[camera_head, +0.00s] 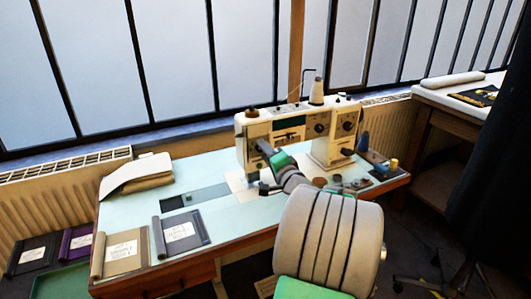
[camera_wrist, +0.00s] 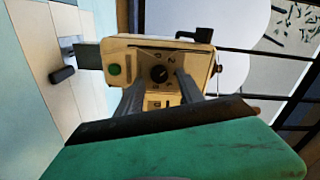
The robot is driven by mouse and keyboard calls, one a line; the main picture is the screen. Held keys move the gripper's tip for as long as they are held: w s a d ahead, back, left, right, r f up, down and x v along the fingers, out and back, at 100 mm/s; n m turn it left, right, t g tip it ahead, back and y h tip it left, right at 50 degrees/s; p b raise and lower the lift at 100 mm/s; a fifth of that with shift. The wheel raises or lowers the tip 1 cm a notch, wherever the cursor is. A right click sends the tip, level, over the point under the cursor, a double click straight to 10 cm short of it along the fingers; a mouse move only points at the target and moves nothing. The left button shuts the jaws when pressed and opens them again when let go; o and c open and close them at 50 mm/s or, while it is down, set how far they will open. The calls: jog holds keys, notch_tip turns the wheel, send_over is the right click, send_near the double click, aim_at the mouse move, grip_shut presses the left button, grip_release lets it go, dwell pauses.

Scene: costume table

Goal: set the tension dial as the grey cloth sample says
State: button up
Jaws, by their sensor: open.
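The cream sewing machine (camera_head: 284,128) stands on the pale blue table. In the wrist view the dark round tension dial (camera_wrist: 158,73) is on the machine's end face, with small figures around it. A light mark shows on the dial; I cannot read its setting surely. My gripper (camera_wrist: 161,82) is open, its two fingers one on each side of the dial in the picture; I cannot tell whether they touch it. In the head view my gripper (camera_head: 262,147) is at the machine's left end. The grey cloth sample (camera_head: 199,224) lies at the table's front; its white label is too small to read.
A khaki sample (camera_head: 135,264) lies left of the grey one. Folded cloth (camera_head: 140,172) lies at the table's back left. A thread spool (camera_head: 317,92) stands on the machine. Dark and purple samples (camera_head: 77,240) are low at far left. Windows and a radiator (camera_head: 40,190) stand behind.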

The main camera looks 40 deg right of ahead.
jog(key=v, duration=0.7)
jog(key=shift+s, duration=0.3)
jog(key=shift+a, duration=0.1)
jog(key=w+a+n+g+y+p, duration=0.35)
jog(key=a+n+p, duration=0.2)
jog(key=a, duration=0.65)
jog(key=w+a+n+g+y+p, duration=0.2)
jog(key=a+n+g+y+p, duration=0.3)
jog(key=a, duration=0.6)
jog(key=s+a+r+n+g+h+p, duration=0.1)
jog(key=s+a+r+n+g+p, duration=0.1)
jog(key=s+a, duration=0.3)
jog(key=s+a+r+n+g+h+p, duration=0.2)
jog(key=s+a+n+g+p, duration=0.1)
jog(key=s, duration=0.7)
jog(key=a+n+p, duration=0.1)
jog(key=a+n, duration=0.1)
jog(key=a, duration=0.1)
jog(key=shift+g, duration=0.35)
jog(key=shift+s+a+n+h, duration=0.1)
jog(key=shift+n+h, duration=0.15)
